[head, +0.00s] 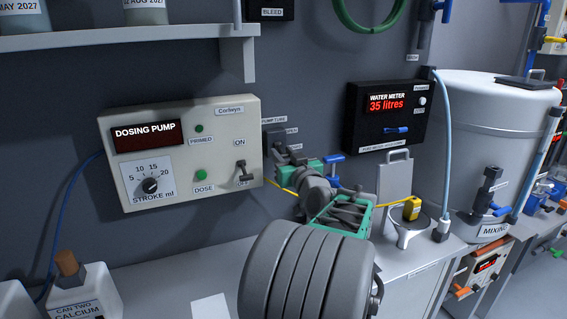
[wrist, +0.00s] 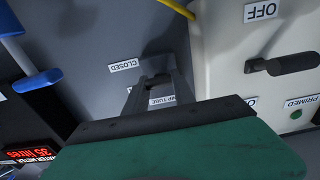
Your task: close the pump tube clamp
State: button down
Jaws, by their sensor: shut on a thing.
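The pump tube clamp (head: 273,137) is a dark grey fitting on the wall just right of the dosing pump (head: 225,140), under a PUMP TUBE label. My gripper (head: 288,156) reaches it from the front right. In the wrist view, which is upside down, the fingers of my gripper (wrist: 157,92) are shut on the dark clamp (wrist: 158,66) at the wall. A CLOSED label (wrist: 124,66) is beside it. The green gripper body hides the near part, and I cannot tell the clamp's exact setting.
The water meter (head: 388,117) reads 35 litres, right of my arm. A yellow tube (head: 284,188) runs behind my gripper. The pump's ON/OFF switch (head: 241,171) is close on the left. A shelf (head: 130,38) overhangs the upper left. A white mixing tank (head: 490,125) stands right.

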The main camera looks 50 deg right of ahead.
jog(key=shift+f+b, duration=0.7)
jog(key=shift+b, duration=0.25)
jog(key=shift+r+t+h+b, duration=0.1)
jog(key=shift+t+h+b, duration=0.25)
jog(key=shift+b, duration=0.9)
jog(key=shift+r, duration=0.35)
jog(key=c, duration=1)
grip_release()
jog(key=shift+c, duration=0.2)
jog(key=b+v, duration=0.2)
jog(key=v, duration=0.5)
jog(key=shift+s, duration=0.3)
jog(key=shift+s+a+f, duration=0.1)
jog(key=shift+f, duration=0.1)
